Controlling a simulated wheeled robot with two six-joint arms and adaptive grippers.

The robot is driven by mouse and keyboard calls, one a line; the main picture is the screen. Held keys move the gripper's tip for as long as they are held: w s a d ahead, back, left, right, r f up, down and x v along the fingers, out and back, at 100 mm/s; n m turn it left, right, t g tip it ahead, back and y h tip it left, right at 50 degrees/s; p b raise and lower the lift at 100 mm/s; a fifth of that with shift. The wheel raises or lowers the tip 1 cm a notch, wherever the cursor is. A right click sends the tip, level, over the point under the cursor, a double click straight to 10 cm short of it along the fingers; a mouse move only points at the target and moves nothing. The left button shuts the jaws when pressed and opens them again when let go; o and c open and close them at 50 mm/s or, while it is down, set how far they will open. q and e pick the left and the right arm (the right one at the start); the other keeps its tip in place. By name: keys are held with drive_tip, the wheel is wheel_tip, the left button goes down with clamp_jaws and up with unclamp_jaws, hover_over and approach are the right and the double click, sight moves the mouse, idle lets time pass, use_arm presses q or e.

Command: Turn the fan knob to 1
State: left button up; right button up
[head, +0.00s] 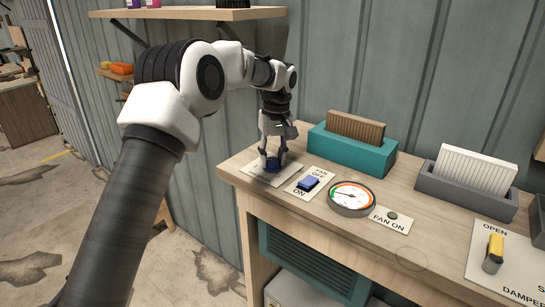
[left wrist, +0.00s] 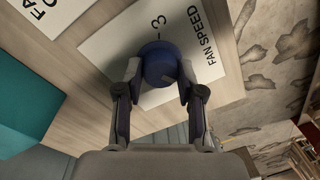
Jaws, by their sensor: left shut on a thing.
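The fan knob (left wrist: 158,62) is a round blue knob on a white plate (left wrist: 112,45) marked FAN SPEED, with a 3 visible beside it. Other numbers on the plate are hidden or too small to read. In the head view the knob (head: 271,165) sits at the left end of the wooden bench, under my left gripper (head: 272,155). My left gripper (left wrist: 158,85) points down with one finger on each side of the knob, shut on it. The knob's setting cannot be told for sure. My right gripper is not in view.
Right of the knob is a blue FAN ON/OFF switch (head: 308,183), then a round gauge (head: 351,197) and a FAN ON lamp (head: 392,216). A teal holder (head: 350,152) and a grey holder (head: 466,192) stand behind. A yellow-handled damper lever (head: 495,249) is at the right.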

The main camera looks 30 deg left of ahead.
sight(276, 158)
use_arm(q)
drive_tip(key=o, duration=1.1)
drive_tip(key=shift+f, duration=0.1)
drive_tip(key=shift+o, duration=0.2)
wheel_tip(276, 158, up, 12)
drive_tip(key=shift+w+d, duration=0.25)
drive_tip(key=shift+w, duration=0.15)
